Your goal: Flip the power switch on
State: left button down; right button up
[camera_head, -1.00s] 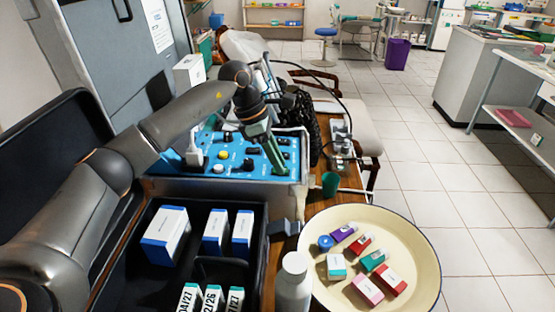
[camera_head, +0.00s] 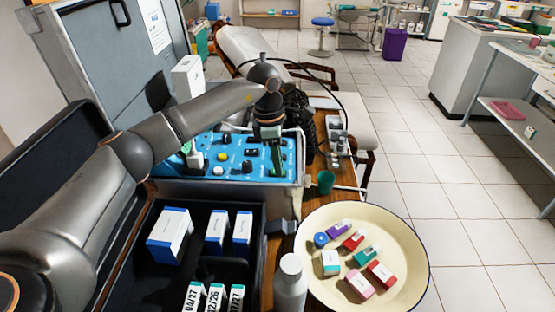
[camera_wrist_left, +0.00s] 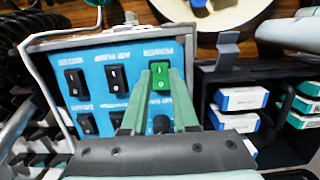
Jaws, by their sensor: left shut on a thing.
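The blue control panel (camera_head: 228,165) is set in a grey case and carries black switches and knobs. In the left wrist view, a green rocker switch (camera_wrist_left: 160,76) sits at the panel's upper right, under a label that seems to read POWER. My left gripper (camera_head: 277,168) reaches down to the panel's right end. A black knob (camera_wrist_left: 161,124) shows between the fingers, nearer the wrist. The switch itself is hidden in the head view. My right gripper is not in view.
A black case (camera_head: 262,226) with boxes lies in front of the panel. A cream tray (camera_head: 408,275) with several small boxes and a white bottle (camera_head: 291,285) stand to the right. A green cup (camera_head: 326,182) is beside the panel. Open floor lies right.

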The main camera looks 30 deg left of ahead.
aim_at(271, 170)
pick_arm(q)
jog(key=c, duration=0.7)
grip_release()
jog(key=shift+r, duration=0.1)
jog(key=r, duration=0.4)
jog(key=a+r, duration=0.1)
jog(key=r, duration=0.7)
jog(key=shift+s+a+r, duration=0.15)
jog(key=shift+s+a, duration=0.1)
jog(key=shift+s, duration=0.1)
